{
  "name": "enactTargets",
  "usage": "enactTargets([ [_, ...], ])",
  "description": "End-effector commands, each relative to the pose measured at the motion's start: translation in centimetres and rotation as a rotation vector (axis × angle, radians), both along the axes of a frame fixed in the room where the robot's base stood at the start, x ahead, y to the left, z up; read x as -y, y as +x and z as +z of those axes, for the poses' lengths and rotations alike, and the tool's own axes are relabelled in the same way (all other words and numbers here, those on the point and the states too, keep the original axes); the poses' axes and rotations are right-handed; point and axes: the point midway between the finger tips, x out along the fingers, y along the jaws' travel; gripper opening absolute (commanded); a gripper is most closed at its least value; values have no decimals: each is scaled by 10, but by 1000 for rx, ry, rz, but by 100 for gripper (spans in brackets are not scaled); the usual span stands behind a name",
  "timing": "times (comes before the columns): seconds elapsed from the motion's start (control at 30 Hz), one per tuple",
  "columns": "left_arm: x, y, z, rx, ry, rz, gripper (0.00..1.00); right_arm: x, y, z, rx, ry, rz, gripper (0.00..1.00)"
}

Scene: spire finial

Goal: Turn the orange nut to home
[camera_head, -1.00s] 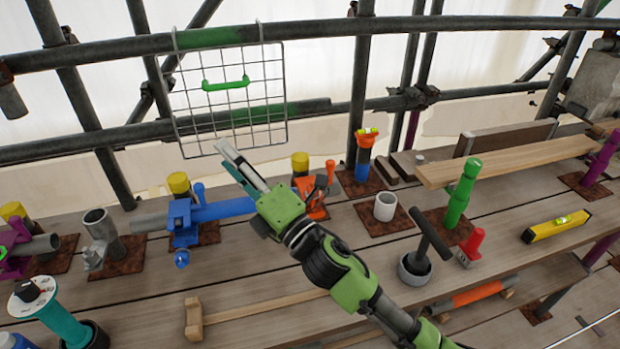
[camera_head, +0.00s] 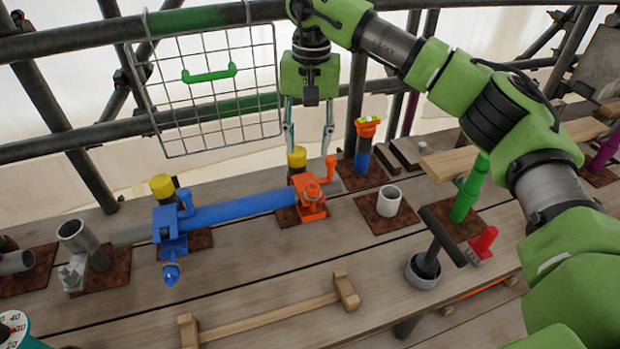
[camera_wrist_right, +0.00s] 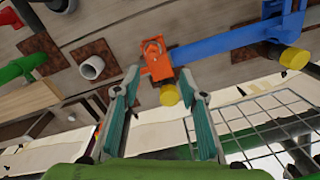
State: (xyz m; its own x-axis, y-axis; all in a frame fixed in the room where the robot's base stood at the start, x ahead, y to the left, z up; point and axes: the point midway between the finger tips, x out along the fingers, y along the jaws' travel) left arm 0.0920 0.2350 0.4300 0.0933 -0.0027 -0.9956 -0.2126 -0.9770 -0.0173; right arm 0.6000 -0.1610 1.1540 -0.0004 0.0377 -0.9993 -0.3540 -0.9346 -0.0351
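The orange clamp (camera_head: 308,208) sits around the right part of a horizontal pipe with a blue middle. Its orange nut (camera_head: 313,190) shows on top, and an orange handle (camera_head: 331,168) stands up beside it. In the right wrist view, the orange clamp (camera_wrist_right: 157,70) lies beyond the fingertips, between their lines. My right gripper (camera_head: 309,150) points down behind the clamp, above the yellow-capped post (camera_head: 297,158). Its fingers are spread with nothing between them; it also shows in the right wrist view (camera_wrist_right: 165,80). My left gripper is out of view.
A blue clamp (camera_head: 171,226) holds the pipe's left part. A wire grid (camera_head: 215,105) with a green handle hangs left of my right gripper. An orange-topped post (camera_head: 364,145) and a grey cup (camera_head: 389,200) stand right of the clamp.

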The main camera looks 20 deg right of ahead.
Motion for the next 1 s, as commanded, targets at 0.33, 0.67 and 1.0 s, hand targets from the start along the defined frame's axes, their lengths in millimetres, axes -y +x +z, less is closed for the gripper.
enactTargets([
  [0.33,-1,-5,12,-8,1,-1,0,14,-1,-28,-6,-42,3,38],
  [0.67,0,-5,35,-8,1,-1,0,12,-1,-97,-6,-38,3,38],
  [1.0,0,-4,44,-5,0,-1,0,12,0,-131,-2,-38,3,38],
])
